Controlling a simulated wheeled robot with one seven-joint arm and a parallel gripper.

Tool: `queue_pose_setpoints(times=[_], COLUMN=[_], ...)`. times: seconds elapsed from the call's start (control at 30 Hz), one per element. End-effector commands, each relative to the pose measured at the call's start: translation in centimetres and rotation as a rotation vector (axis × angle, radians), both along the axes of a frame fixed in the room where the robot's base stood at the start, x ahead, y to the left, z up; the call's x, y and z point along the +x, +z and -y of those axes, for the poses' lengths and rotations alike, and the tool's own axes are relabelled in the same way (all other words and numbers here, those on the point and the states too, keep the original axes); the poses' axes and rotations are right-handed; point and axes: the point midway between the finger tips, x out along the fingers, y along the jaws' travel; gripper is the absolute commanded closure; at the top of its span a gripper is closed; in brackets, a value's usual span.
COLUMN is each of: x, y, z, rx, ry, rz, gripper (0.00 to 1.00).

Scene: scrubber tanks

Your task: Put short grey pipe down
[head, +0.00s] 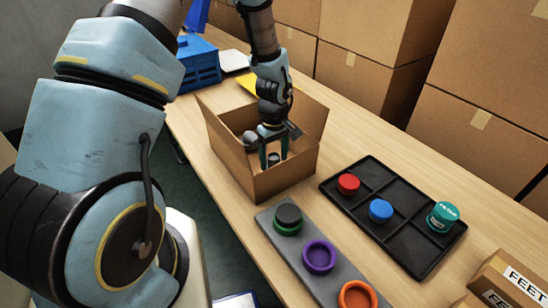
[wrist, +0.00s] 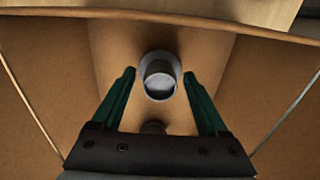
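The short grey pipe (wrist: 160,80) stands inside the open cardboard box (head: 235,165), near one wall in the wrist view. It also shows small between my fingertips in the head view (head: 273,159). My gripper (head: 273,154) reaches down into the box with its two green fingers apart. In the wrist view my gripper (wrist: 160,74) has a finger on each side of the pipe, with a visible gap on both sides. The pipe's lower end and its contact with the box floor are hard to make out.
A black divided tray (head: 405,240) holds a red cap (head: 348,183), a blue cap (head: 380,210) and a teal jar (head: 442,216). A grey rack (head: 292,244) with green, purple (head: 319,256) and orange (head: 356,295) rings lies in front. A blue crate (head: 198,62) stands behind the box.

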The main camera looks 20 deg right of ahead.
Motion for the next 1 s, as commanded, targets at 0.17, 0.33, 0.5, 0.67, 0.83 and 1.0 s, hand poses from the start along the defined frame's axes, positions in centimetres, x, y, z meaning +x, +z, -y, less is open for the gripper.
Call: queue_pose_setpoints(times=[0.17, 0.33, 0.5, 0.67, 0.83, 1.0], x=[0.0, 0.1, 0.1, 0.1, 0.1, 0.1], y=[0.0, 0.8, 3.3, 6.5, 9.6, 11.6], z=[0.0, 0.0, 0.1, 0.1, 0.1, 0.0], rx=[0.0, -0.002, -0.005, -0.004, -0.003, -0.002], ry=[0.0, 0.001, 0.001, 0.001, 0.0, 0.001], rz=[0.0, 0.002, 0.006, 0.005, 0.004, 0.003], gripper=[0.23, 0.23, 0.23, 0.23, 0.23, 0.23])
